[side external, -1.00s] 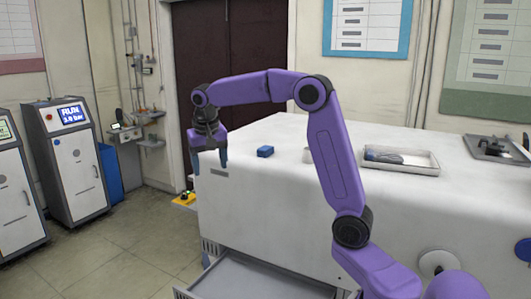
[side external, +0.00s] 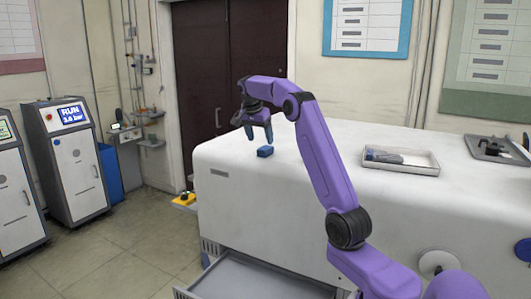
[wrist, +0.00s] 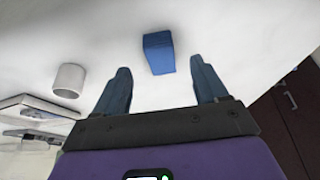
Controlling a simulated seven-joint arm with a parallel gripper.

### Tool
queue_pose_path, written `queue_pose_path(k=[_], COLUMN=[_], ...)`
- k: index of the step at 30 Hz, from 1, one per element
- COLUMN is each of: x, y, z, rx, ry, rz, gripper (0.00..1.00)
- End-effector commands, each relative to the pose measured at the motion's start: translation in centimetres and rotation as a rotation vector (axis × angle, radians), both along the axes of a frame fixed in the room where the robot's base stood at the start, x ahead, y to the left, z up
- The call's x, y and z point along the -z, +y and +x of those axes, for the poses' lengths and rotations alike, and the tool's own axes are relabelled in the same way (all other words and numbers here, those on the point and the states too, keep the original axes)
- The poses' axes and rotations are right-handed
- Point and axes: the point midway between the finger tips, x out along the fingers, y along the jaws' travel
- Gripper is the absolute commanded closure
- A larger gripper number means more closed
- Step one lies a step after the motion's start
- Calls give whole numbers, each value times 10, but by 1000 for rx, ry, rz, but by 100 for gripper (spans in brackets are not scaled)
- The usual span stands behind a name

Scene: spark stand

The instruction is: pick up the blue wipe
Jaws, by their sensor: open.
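The blue wipe (side external: 265,151) is a small blue block-like piece lying on the white bench top near its front left part. In the wrist view the blue wipe (wrist: 159,53) shows at the top middle, ahead of the fingertips and between their lines. My gripper (side external: 258,138) is above and just beside the wipe in the side view, fingers pointing down. In the wrist view my gripper (wrist: 160,80) has its two blue-grey fingers spread with nothing between them. I cannot tell the exact height of the fingertips above the bench.
A white cylinder (wrist: 69,80) stands on the bench in the wrist view. A white tray (side external: 420,165) with a dark item lies to the right, and a grey tray (side external: 492,149) lies beyond it. An open drawer (side external: 270,275) sticks out below.

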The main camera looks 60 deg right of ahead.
Motion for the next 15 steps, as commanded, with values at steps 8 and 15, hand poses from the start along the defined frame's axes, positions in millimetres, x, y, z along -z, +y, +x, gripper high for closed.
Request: queue_pose_path(k=[8,15], x=[40,50], y=[-16,-20], z=[-1,0], rx=[0,-1], ry=[3,0], rz=[3,1], gripper=[28,28])
